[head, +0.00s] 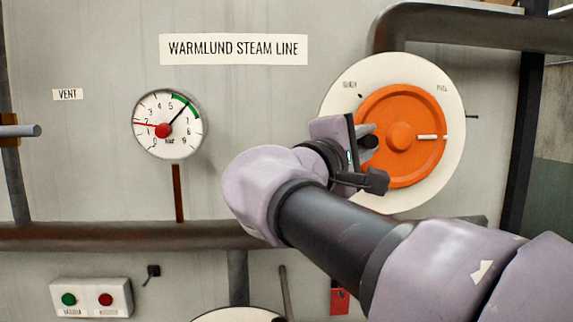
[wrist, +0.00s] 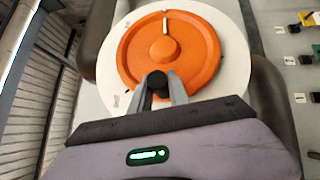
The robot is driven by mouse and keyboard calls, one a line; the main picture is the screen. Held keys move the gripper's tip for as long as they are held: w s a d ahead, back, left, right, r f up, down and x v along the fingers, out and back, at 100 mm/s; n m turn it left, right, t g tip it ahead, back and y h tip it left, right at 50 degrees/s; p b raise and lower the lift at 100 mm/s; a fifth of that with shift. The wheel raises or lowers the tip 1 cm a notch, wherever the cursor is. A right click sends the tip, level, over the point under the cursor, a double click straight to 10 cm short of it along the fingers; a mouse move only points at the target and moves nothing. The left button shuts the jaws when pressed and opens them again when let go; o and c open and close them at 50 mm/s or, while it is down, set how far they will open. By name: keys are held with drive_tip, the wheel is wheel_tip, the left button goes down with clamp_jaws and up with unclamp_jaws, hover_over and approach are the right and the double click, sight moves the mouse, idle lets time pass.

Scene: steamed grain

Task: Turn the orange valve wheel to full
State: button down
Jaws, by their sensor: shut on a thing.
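The orange valve wheel (head: 408,108) is mounted on a round white dial plate (head: 449,160) at the right of the panel. Its white pointer mark (head: 427,136) points right, below the dial label at upper right, which seems to read FULL. My gripper (head: 368,138) is at the wheel's left edge. In the wrist view the wheel (wrist: 197,60) fills the upper middle, and my gripper (wrist: 158,86) is shut on the wheel's dark knob (wrist: 157,83). The fingers partly hide the knob.
A pressure gauge (head: 150,116) hangs on the panel, its black needle at the green band. A grey pipe (head: 462,25) runs above the wheel, and another (head: 110,236) crosses below. A box with green and red buttons (head: 91,299) sits at lower left.

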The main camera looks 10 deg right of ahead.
sight(387, 162)
drive_tip(key=f+n+t+b, duration=0.1)
drive_tip(key=b, duration=0.1)
drive_tip(key=f+n+t+b, duration=0.1)
drive_tip(key=b, duration=0.2)
drive_tip(key=f+n+b, duration=0.1)
drive_tip(key=f+b, duration=0.1)
drive_tip(key=shift+d+t+h+b, duration=0.25)
drive_tip(key=shift+t+h+b, duration=0.05)
drive_tip(key=shift+t+b, duration=0.1)
drive_tip(key=f+b, duration=0.1)
drive_tip(key=b, duration=0.3)
drive_tip(key=shift+d+f, duration=0.2)
drive_tip(key=shift+d, duration=0.2)
drive_tip(key=shift+d+f+b, duration=0.4)
drive_tip(key=shift+d+b, duration=0.1)
drive_tip(key=shift+b, duration=0.45)
drive_tip(key=shift+d, duration=0.1)
drive_tip(key=c, duration=1.3)
unclamp_jaws()
drive_tip(key=shift+d, duration=0.2)
drive_tip(key=shift+o, duration=0.2)
drive_tip(key=shift+a, duration=0.1)
